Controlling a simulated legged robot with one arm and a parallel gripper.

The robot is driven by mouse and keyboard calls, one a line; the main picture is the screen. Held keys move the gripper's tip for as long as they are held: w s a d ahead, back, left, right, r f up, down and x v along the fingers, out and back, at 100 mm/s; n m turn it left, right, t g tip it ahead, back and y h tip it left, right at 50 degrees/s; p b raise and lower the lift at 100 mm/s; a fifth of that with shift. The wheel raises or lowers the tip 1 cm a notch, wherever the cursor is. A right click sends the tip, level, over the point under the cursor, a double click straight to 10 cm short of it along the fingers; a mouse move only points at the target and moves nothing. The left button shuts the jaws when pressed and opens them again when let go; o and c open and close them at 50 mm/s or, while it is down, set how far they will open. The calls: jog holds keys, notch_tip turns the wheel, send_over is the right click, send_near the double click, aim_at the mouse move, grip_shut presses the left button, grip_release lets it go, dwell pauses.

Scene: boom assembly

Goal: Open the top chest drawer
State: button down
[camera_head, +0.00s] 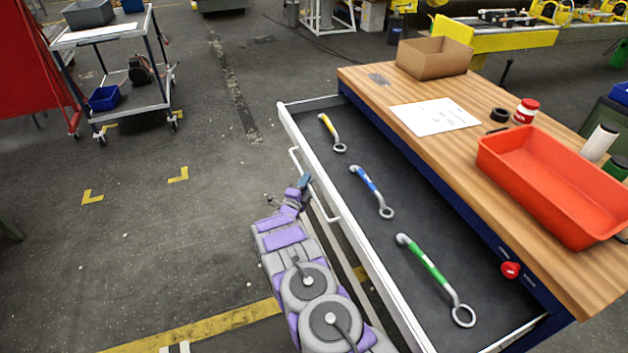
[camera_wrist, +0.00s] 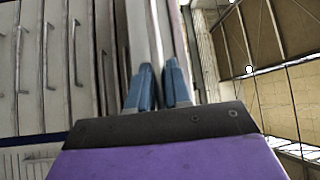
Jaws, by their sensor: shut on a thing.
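The top chest drawer (camera_head: 290,125) is pulled out from under the wooden top and stands open. Its dark interior holds a yellow wrench (camera_head: 329,127), a blue wrench (camera_head: 369,184) and a green wrench (camera_head: 425,262). A white bar handle (camera_head: 323,208) runs along the drawer front. My gripper (camera_head: 304,182) is at this handle, outside the drawer front. In the wrist view its two blue fingers (camera_wrist: 161,88) are shut around a pale bar, the handle. The exact contact is partly hidden by the fingers.
The wooden chest top (camera_head: 470,133) carries a cardboard box (camera_head: 434,57), a paper sheet (camera_head: 435,116) and a red tray (camera_head: 550,180). A wheeled cart (camera_head: 118,70) stands at the far left. The floor left of the drawer is clear. Other handles (camera_wrist: 48,55) show in the wrist view.

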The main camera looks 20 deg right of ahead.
jog(key=shift+s+a+f, duration=0.15)
jog(key=shift+f, duration=0.15)
jog(key=c, duration=1.3)
grip_release()
jog(key=shift+a, duration=0.2)
jog(key=shift+o, duration=0.7)
jog(key=shift+a+r, duration=0.15)
jog(key=shift+a, duration=0.05)
jog(key=p+v, duration=0.3)
jog(key=v, duration=1.4)
jog(key=shift+a, duration=0.25)
